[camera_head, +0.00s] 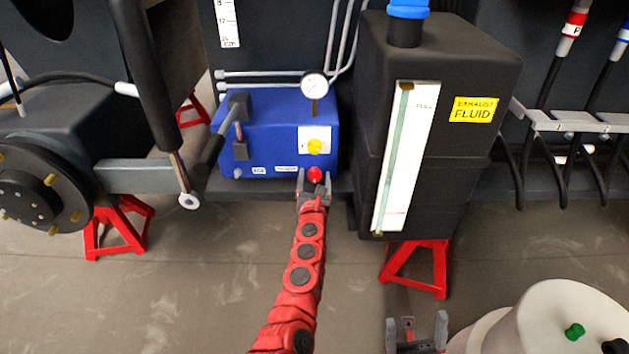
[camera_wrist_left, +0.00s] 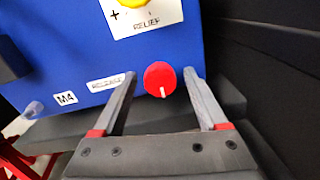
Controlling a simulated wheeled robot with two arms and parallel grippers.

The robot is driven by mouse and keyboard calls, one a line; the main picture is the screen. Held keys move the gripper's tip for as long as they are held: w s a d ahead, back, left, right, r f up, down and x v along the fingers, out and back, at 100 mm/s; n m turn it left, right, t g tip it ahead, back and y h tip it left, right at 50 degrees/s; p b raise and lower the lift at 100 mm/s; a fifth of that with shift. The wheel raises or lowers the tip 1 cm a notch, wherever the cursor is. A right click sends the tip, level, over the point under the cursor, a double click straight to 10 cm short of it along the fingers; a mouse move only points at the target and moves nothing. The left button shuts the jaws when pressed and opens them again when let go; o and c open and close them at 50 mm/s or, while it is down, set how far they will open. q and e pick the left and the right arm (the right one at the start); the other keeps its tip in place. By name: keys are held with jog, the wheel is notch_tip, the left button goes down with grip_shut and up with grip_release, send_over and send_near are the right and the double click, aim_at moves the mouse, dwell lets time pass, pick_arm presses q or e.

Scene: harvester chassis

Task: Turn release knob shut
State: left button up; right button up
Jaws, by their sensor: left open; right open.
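The red release knob (camera_head: 314,174) is on the lower front of the blue box (camera_head: 262,135). In the left wrist view the red knob (camera_wrist_left: 160,79) shows a white pointer mark pointing down, beside a label that seems to read RELEASE (camera_wrist_left: 103,83). My left gripper (camera_head: 314,182) is open in front of the knob. In the left wrist view its fingers (camera_wrist_left: 160,82) stand on either side of the knob, apart from it, with the right finger nearer. My right gripper (camera_head: 417,328) is open and empty at the bottom of the head view.
A yellow knob (camera_head: 314,146) marked RELIEF sits just above the red one, with a gauge (camera_head: 314,86) higher up. A black exhaust fluid tank (camera_head: 440,130) stands close on the right.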

pick_arm(q)
jog(key=shift+w, duration=0.25)
jog(key=shift+c, duration=0.2)
grip_shut()
dwell(0.3)
